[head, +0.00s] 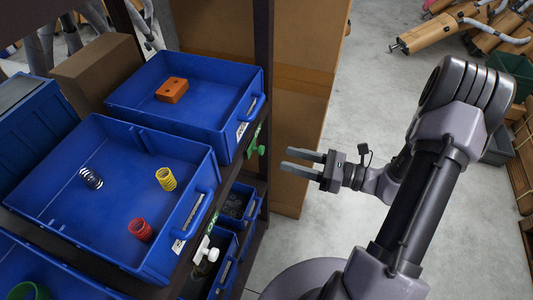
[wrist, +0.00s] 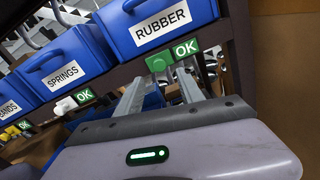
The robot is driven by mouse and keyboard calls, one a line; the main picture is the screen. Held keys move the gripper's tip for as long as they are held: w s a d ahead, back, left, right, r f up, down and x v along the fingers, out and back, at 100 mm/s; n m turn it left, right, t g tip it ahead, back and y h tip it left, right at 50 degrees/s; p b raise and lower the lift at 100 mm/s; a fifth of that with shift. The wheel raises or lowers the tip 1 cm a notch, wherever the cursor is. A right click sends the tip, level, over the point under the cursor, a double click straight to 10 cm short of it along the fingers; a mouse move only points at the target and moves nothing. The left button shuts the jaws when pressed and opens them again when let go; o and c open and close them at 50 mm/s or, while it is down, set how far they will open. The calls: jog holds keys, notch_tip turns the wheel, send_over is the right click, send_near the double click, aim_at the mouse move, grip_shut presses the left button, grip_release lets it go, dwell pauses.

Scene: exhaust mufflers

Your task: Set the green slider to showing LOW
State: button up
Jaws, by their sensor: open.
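The green slider (wrist: 157,62) is a green knob on the dark shelf edge under the blue bin labelled RUBBER, in the wrist view. A green label (wrist: 186,49) just right of it reads OK. In the head view the green slider (head: 260,150) sits on the shelf edge by the upper blue bin; its label is too small to read there. My gripper (head: 287,160) is open and empty, its fingers pointing left toward the shelf, apart from the slider. In the wrist view my gripper (wrist: 160,76) has one finger on each side below the slider.
A white slider (wrist: 66,104) beside another OK label is under the SPRINGS bin (wrist: 68,64). A yellow slider (wrist: 10,130) is further left. A cardboard-coloured panel (head: 305,100) stands right of the shelf. Smaller blue bins (head: 240,200) sit below. Open floor lies around my arm.

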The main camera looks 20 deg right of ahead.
aim_at(257, 149)
jog(key=b+x, duration=0.1)
jog(key=x, duration=0.6)
jog(key=shift+c, duration=0.3)
grip_shut()
dwell(0.9)
